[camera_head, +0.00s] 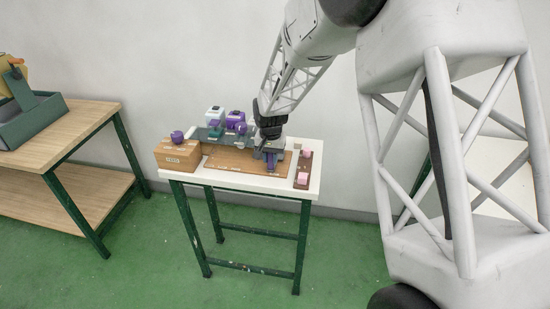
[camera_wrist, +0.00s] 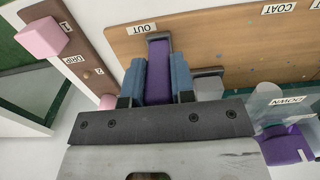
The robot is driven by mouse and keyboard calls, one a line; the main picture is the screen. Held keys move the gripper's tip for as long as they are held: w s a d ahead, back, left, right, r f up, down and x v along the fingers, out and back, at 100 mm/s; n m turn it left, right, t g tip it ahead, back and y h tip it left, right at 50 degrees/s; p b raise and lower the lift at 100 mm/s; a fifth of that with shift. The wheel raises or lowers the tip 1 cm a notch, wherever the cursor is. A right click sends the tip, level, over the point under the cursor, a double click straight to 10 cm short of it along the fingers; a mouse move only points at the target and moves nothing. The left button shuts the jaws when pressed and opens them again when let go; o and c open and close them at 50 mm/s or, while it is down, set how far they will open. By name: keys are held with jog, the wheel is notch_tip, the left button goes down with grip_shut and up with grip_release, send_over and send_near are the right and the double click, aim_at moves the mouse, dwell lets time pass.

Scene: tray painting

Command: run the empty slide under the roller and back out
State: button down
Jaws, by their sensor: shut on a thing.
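My gripper (camera_wrist: 159,70) is shut on an upright purple piece (camera_wrist: 159,82), which sits between its two blue-grey fingers. A dark edge shows at the far end of the purple piece, beside the OUT label (camera_wrist: 145,28) on the wooden board (camera_wrist: 210,38). In the head view my gripper (camera_head: 270,152) is low over the right end of the board (camera_head: 235,168). I cannot tell how much of the slide lies beneath the fingers. A clear rounded part (camera_wrist: 262,101), perhaps the roller, stands at the right by the DOWN label (camera_wrist: 287,101). The roller is not clear in the head view.
A brown strip (camera_head: 305,167) with pink blocks lies at the table's right end. A wooden box (camera_head: 178,154) with a purple knob (camera_head: 177,137) is at the left. White-and-purple pieces (camera_head: 235,120) stand behind the board. A wooden bench (camera_head: 70,128) is further left.

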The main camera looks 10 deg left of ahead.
jog(key=a, duration=1.2)
jog(key=shift+a, duration=0.2)
jog(key=c, duration=1)
grip_release()
jog(key=shift+o, duration=0.2)
notch_tip(320, 180, up, 8)
jog(key=shift+f, duration=0.1)
